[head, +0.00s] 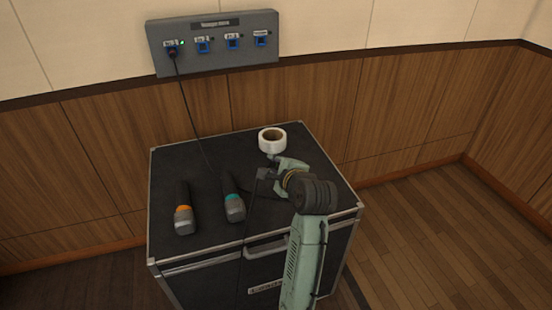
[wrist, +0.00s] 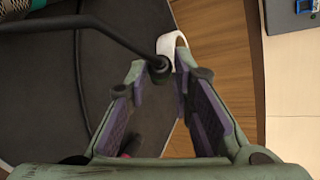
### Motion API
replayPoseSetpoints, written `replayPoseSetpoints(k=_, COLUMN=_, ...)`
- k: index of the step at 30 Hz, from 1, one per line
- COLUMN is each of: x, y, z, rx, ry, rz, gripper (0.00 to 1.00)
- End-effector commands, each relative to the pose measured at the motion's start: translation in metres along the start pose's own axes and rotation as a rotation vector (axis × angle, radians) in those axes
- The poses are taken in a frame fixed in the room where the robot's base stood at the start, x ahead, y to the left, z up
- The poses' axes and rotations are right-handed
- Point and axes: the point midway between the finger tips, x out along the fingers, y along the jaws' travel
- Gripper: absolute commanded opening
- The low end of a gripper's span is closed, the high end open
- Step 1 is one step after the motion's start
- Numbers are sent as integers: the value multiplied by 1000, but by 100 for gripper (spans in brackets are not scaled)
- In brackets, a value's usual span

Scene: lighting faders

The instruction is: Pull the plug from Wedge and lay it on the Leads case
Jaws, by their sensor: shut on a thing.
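My gripper (head: 272,168) is over the top of the black case (head: 215,150), close to its right side. In the wrist view its fingers (wrist: 158,80) are shut on a black plug (wrist: 158,66), with a thick black cable leading off to the upper left. Whether the plug touches the case top is unclear. The grey socket panel (head: 215,58) is on the wall; its small labels are too blurred to read.
The panel's leftmost socket holds a black plug (head: 172,53) beside a green light; the other blue sockets look empty. The case top's back left is mostly clear.

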Motion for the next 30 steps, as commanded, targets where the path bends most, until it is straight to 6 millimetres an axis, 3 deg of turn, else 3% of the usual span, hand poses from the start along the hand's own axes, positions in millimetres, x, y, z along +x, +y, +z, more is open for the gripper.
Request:
replayPoseSetpoints(k=21, x=29, y=56, z=-25, rx=0, ry=1, rz=3, gripper=0)
replayPoseSetpoints(k=30, x=36, y=70, z=-32, rx=-1, ry=1, rz=2, gripper=0)
